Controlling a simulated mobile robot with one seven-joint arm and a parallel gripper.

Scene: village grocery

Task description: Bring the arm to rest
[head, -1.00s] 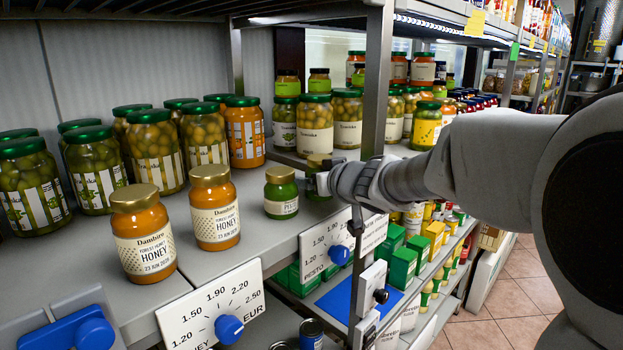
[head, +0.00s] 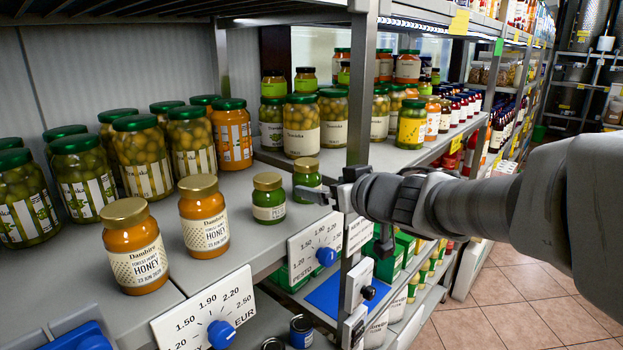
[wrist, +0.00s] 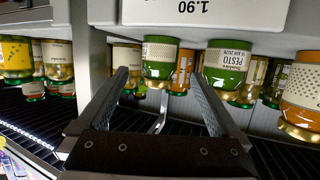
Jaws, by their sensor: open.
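My gripper (head: 328,191) is at the shelf's front edge, beside the right-hand green pesto jar (head: 306,179). In the wrist view my gripper (wrist: 159,78) has its two fingers spread apart with nothing held between them. A pesto jar (wrist: 160,62) shows beyond the gap between the fingertips. The arm reaches in from the right of the head view, roughly level. The right-hand pesto jar stands upright; whether a fingertip touches it I cannot tell.
Another pesto jar (head: 268,199) and two honey jars (head: 204,218) (head: 136,250) stand along the shelf front. Several olive jars (head: 143,155) stand behind. A shelf post (head: 361,110) rises close by the gripper. Price dials (head: 326,255) hang at the edge. The aisle floor (head: 490,310) is clear.

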